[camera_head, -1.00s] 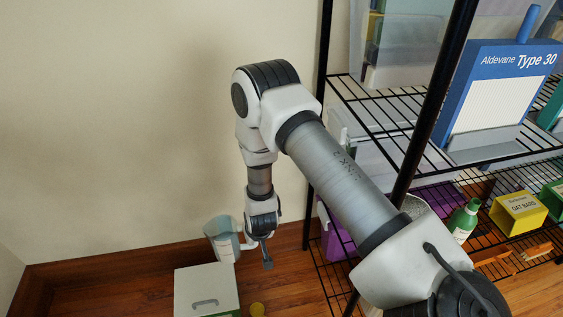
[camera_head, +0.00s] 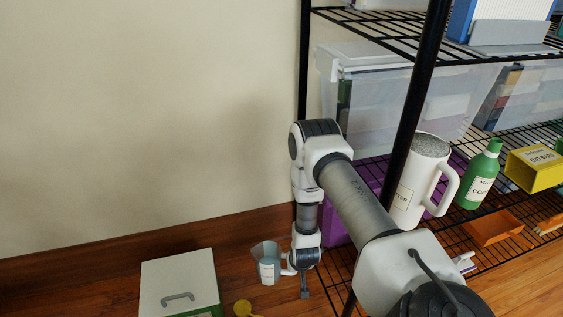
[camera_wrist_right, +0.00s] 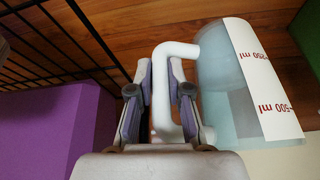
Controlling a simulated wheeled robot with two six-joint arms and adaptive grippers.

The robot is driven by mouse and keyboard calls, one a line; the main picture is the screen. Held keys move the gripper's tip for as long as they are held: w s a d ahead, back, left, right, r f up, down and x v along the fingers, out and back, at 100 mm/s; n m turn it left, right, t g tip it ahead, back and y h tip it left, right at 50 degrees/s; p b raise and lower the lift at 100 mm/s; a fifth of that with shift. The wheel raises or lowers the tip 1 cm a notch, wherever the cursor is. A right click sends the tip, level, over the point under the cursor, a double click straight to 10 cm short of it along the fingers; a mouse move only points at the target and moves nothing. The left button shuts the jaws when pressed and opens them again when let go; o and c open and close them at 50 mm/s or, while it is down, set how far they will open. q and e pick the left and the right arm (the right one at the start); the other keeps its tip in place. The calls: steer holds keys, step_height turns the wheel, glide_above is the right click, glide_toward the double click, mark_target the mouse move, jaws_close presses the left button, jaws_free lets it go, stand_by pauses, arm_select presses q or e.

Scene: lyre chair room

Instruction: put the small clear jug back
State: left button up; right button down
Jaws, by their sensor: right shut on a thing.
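The small clear jug (camera_head: 267,263) has a bluish see-through body, a white label and a white handle. In the head view it is low, between the white box and the shelf rack. My right gripper (camera_head: 292,266) is at its handle side, largely hidden by my wrist. In the right wrist view my right gripper (camera_wrist_right: 160,75) is shut on the white handle, with its fingers on either side. The jug (camera_wrist_right: 222,85) is to the right there, with a red-marked "500 ml" scale. I cannot tell whether it touches the floor. My left gripper is not in view.
A black wire shelf rack (camera_head: 428,75) fills the right, bearing a clear bin (camera_head: 430,95), a white mug (camera_head: 415,185), a green bottle (camera_head: 478,180) and a yellow box (camera_head: 535,165). A purple bin (camera_head: 338,224) is low behind my arm.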

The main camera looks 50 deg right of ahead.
arm_select(q)
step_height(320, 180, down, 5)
steer(key=b, duration=0.4)
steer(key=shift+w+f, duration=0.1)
arm_select(e)
step_height(320, 180, down, 8)
steer(key=shift+f, duration=0.2)
steer(key=c, duration=1.1)
jaws_free()
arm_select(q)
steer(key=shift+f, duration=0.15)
arm_select(e)
steer(key=shift+r, duration=0.15)
steer(key=p+v, duration=0.7)
steer(key=v, duration=0.5)
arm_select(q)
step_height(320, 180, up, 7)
arm_select(e)
steer(key=s+a+r+n+g+y, duration=0.1)
steer(key=s+a+r+n, duration=0.2)
steer(key=s+a, duration=0.3)
steer(key=s+a+r+n+g+y, duration=0.1)
steer(key=s+a+r+n+g, duration=0.1)
steer(key=s+a, duration=0.5)
steer(key=a+r+n, duration=0.1)
steer(key=a+n, duration=0.1)
steer(key=a, duration=0.3)
steer(key=shift+r+g, duration=0.25)
steer(key=shift+g, duration=0.05)
